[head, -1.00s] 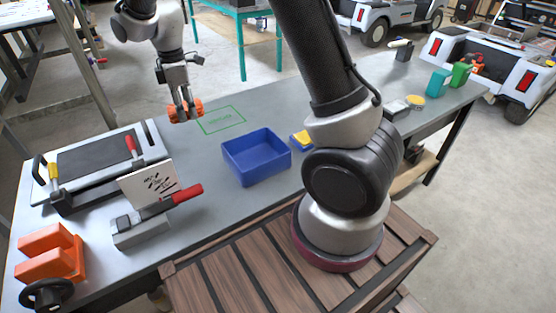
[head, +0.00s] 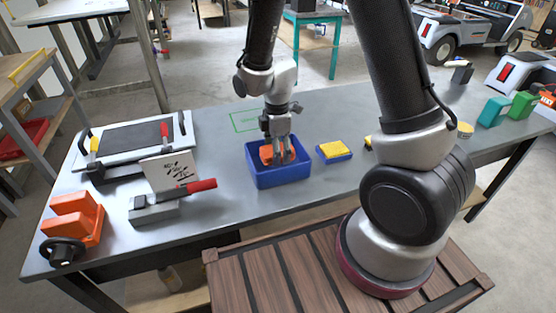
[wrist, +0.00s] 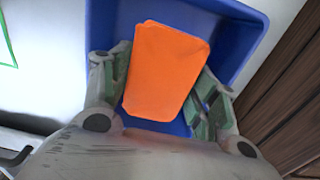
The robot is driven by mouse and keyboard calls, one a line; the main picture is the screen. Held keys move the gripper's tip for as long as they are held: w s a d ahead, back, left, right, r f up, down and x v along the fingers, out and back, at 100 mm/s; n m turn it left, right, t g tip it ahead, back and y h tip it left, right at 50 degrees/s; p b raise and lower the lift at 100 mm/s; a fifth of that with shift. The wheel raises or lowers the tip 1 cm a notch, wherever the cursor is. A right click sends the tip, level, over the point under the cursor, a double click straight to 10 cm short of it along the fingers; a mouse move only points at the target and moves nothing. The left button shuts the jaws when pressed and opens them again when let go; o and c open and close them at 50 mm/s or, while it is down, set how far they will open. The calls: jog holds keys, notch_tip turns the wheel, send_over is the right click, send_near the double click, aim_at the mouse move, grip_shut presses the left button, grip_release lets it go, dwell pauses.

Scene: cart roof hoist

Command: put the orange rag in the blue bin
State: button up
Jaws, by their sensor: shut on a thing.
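The orange rag (wrist: 165,70) is between the two fingers of my gripper (head: 278,156) and inside the outline of the blue bin (head: 281,178). In the wrist view the blue bin (wrist: 240,50) surrounds the rag on several sides. My gripper (wrist: 160,95) is shut on the rag, with a finger at each side of it. In the head view the rag (head: 266,153) shows just left of the fingers, near the bin's rim level. Whether the rag touches the bin floor cannot be told.
A yellow sponge on a blue block (head: 334,151) lies right of the bin. A grey clamp with a red handle (head: 170,200) and a white card stand to the left. A green outlined rectangle (head: 250,120) marks clear bench behind the bin.

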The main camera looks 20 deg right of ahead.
jog(key=shift+f, duration=1.85)
jog(key=shift+f, duration=0.1)
jog(key=o, duration=1)
